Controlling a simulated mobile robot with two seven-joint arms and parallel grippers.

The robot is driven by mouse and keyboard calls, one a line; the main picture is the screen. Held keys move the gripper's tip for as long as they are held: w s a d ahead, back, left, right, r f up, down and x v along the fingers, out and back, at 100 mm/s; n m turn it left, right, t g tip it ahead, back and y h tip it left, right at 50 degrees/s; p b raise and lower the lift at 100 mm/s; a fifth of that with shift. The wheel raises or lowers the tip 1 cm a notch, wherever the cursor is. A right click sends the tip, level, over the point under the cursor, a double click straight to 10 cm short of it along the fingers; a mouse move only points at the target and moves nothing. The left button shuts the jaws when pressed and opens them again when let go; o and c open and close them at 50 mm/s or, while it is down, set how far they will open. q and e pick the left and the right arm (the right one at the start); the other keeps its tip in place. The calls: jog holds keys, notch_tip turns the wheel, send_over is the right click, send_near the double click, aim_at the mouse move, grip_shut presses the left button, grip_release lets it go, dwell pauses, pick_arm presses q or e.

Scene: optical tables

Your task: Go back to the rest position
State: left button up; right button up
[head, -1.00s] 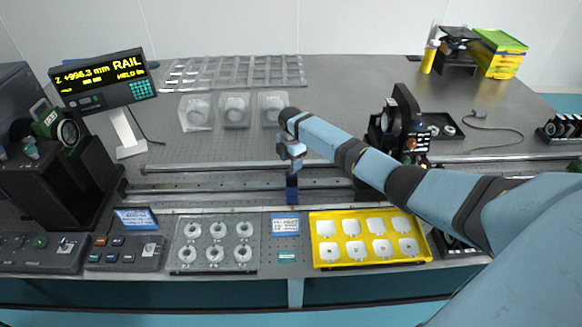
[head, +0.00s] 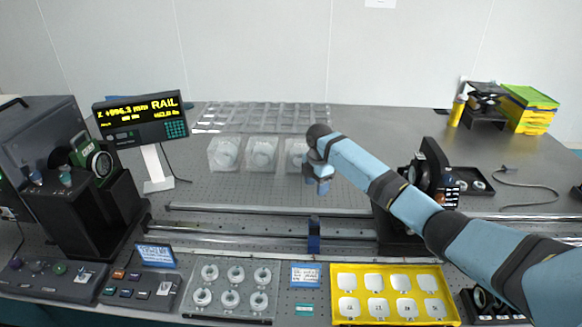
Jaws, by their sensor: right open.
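My right arm reaches in from the lower right of the head view. Its gripper (head: 320,184) hangs over the table, open, with nothing seen between its fingers. Below it in the picture, a small dark blue carrier (head: 314,238) stands on the long metal rail (head: 240,231), with a gap between them. My left gripper is not in view.
A display reading RAIL (head: 141,117) stands at the left. A grey tray of rings (head: 230,314) and a yellow tray of white pieces (head: 337,316) lie at the front edge. A dark optical mount (head: 432,165) stands beside my arm. Clear boxes (head: 262,154) sit behind.

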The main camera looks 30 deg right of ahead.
jog(key=s+a+f+m+t, duration=0.1)
jog(key=s+a+f+m, duration=0.2)
jog(key=s+a+f, duration=0.45)
jog(key=s+a+f+m, duration=0.2)
jog(key=s+a+f, duration=0.2)
jog(key=s+a, duration=0.65)
jog(key=s+r+m+t, duration=0.1)
jog(key=s+r+m, duration=0.25)
jog(key=s, duration=0.55)
jog(key=s+r+m+t, duration=0.15)
jog(key=s+m, duration=0.25)
jog(key=s, duration=0.5)
jog(key=s+r+m, duration=0.4)
jog(key=s, duration=0.4)
jog(key=w+a+f+t+y+p, duration=0.1)
jog(key=w+a+f+t, duration=0.1)
jog(key=f, duration=0.4)
jog(key=w+a+f+t+y, duration=0.2)
jog(key=w+a+f+t, duration=0.1)
jog(key=w+f+t, duration=0.1)
notch_tip(320, 180, down, 2)
jog(key=shift+a+f+n+t+p, duration=0.2)
jog(key=shift+a+n+t+p, duration=0.2)
jog(key=shift+t, duration=0.35)
jog(key=shift+d, duration=0.1)
jog(key=shift+c, duration=0.5)
